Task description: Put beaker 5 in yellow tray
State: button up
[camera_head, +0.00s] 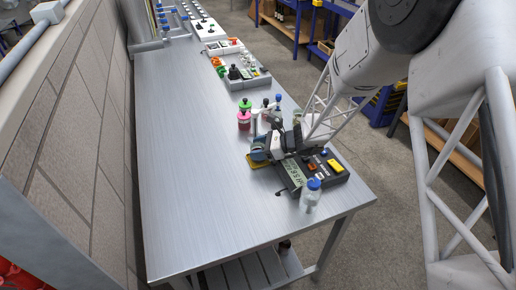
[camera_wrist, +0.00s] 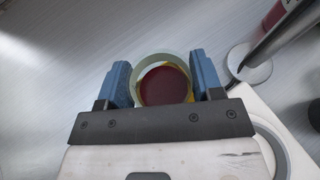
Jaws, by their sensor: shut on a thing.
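My gripper (camera_head: 261,149) is low over the near right part of the metal table. In the wrist view, the blue fingers of my gripper (camera_wrist: 162,80) are shut on a round beaker (camera_wrist: 164,86) with a pale glass rim and dark red contents, seen from above. In the head view the gripper mostly hides this beaker, and no number is readable on it. The yellow tray (camera_head: 251,161) shows as a small yellow edge directly under the gripper. Yellow also shows around the beaker in the wrist view. I cannot tell whether the beaker touches the tray.
A dark device with an orange and a yellow button (camera_head: 326,174) lies right of the gripper. A blue-capped bottle (camera_head: 310,196) stands at its near side. Pink and green bottles (camera_head: 244,116) stand behind the gripper. The table's left side is clear.

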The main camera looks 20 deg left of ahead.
jog(key=shift+f, duration=0.1)
jog(key=o, duration=1)
jog(key=shift+c, duration=0.2)
jog(key=shift+d, duration=0.15)
jog(key=shift+w+d+r, duration=0.2)
jog(key=shift+d+r, duration=0.25)
jog(key=shift+d, duration=0.1)
jog(key=v, duration=1)
jog(key=shift+d, duration=0.2)
jog(key=shift+r, duration=0.15)
